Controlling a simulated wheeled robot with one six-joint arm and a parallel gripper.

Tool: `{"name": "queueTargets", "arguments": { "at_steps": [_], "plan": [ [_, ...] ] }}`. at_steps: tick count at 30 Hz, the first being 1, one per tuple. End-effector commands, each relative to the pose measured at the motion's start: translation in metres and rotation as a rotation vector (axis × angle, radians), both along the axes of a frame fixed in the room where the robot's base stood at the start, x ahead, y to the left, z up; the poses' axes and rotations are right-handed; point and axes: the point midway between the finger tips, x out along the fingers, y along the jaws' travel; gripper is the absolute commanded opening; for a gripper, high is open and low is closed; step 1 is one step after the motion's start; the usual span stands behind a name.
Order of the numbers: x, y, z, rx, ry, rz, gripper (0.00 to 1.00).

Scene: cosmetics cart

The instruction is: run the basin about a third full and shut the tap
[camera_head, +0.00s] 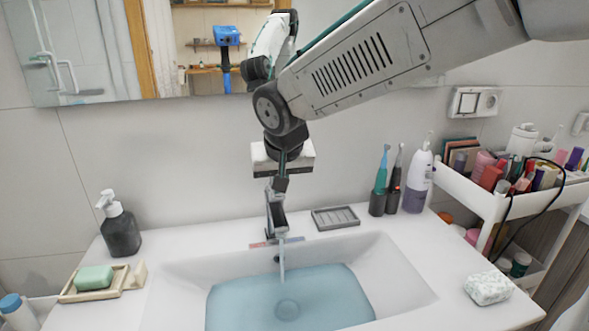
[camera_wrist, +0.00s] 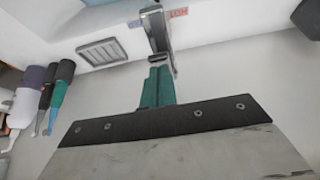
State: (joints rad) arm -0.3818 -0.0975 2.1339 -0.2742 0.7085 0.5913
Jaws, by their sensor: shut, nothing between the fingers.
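The white basin (camera_head: 405,275) holds pale blue water (camera_head: 240,305) that covers its floor, with the surface well below the rim. The drain shows through the water. A thin stream (camera_head: 282,262) falls from the chrome tap (camera_head: 276,212), so the tap is running. My gripper (camera_head: 279,184) points down at the top of the tap, shut with nothing between its fingers. In the wrist view its teal fingers (camera_wrist: 157,86) are together beside the tap (camera_wrist: 157,32). I cannot tell whether they touch the lever. A red and blue label marks the tap's base.
A grey soap rack (camera_head: 335,217) lies right of the tap, beside toothbrushes (camera_head: 380,180) and a white bottle (camera_head: 418,178). A dark soap dispenser (camera_head: 120,230) and a green soap (camera_head: 94,278) stand left. A loaded white cart (camera_head: 480,200) is at the right.

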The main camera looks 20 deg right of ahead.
Motion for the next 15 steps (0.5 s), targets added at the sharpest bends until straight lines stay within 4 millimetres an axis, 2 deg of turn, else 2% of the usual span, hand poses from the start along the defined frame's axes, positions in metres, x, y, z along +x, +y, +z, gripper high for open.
{"name": "queueTargets", "arguments": {
  "at_steps": [4, 15],
  "plan": [
    [-0.007, 0.000, -0.014, -0.001, 0.002, 0.000, 0.00],
    [-0.009, -0.002, -0.018, -0.003, 0.009, -0.005, 0.00]
  ]
}}
